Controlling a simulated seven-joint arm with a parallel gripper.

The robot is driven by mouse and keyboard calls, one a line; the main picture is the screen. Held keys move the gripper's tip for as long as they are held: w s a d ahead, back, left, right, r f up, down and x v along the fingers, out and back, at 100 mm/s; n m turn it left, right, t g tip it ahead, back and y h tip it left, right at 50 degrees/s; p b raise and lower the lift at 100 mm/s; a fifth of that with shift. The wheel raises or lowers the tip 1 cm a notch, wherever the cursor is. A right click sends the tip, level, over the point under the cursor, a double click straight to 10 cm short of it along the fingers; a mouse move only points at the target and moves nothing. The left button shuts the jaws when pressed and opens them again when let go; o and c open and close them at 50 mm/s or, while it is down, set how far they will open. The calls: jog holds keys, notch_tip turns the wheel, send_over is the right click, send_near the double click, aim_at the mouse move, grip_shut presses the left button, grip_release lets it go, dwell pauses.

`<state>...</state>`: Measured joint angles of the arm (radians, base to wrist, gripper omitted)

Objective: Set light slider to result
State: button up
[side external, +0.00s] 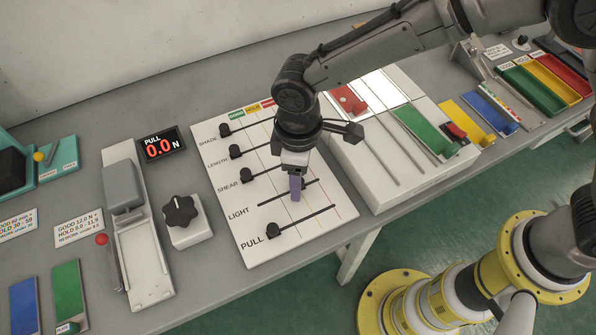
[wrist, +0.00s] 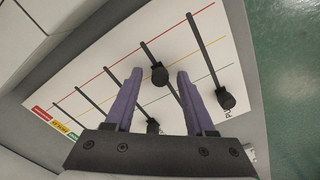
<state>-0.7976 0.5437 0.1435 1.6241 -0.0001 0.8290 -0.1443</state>
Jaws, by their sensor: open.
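The white slider panel (side external: 228,180) carries slots labelled SHADE, LENGTH, SHEAR, LIGHT and PULL, crossed by thin coloured lines. My gripper (side external: 296,194) is low over the LIGHT slot, fingers pointing down. In the wrist view my gripper (wrist: 159,72) is open, with a purple finger on each side of the black light slider knob (wrist: 160,75) and a visible gap to each. This knob stands partway along its slot, near the yellow line. In the side view the gripper mostly hides it. Whether the fingertips touch the panel I cannot tell.
The PULL knob (side external: 273,230) is on the neighbouring slot, and the SHEAR knob (side external: 246,174) is on the other side. A display (side external: 160,145) reads PULL 0.0 N. A black rotary knob (side external: 180,210) stands left of the panel. A white box with coloured trays (side external: 424,130) stands right.

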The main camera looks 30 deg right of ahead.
notch_tip(320, 180, up, 14)
dwell(0.6)
jog(key=shift+f, duration=0.1)
jog(key=d+r+m+t+y, duration=0.1)
jog(key=d+r+m+t, duration=0.1)
jog(key=d+r, duration=0.6)
jog(key=d+r+m+t, duration=0.1)
jog(key=d+r+m, duration=0.3)
jog(key=d, duration=0.8)
jog(key=s+d+m+t, duration=0.2)
jog(key=s+d+m, duration=0.1)
jog(key=s+d, duration=0.75)
jog(key=s+d+f+m+h, duration=0.1)
jog(key=s+d+f, duration=0.2)
jog(key=s+f, duration=0.3)
jog(key=shift+f+m+t, duration=0.3)
jog(key=shift+f+m, duration=0.1)
jog(key=shift+f, duration=0.3)
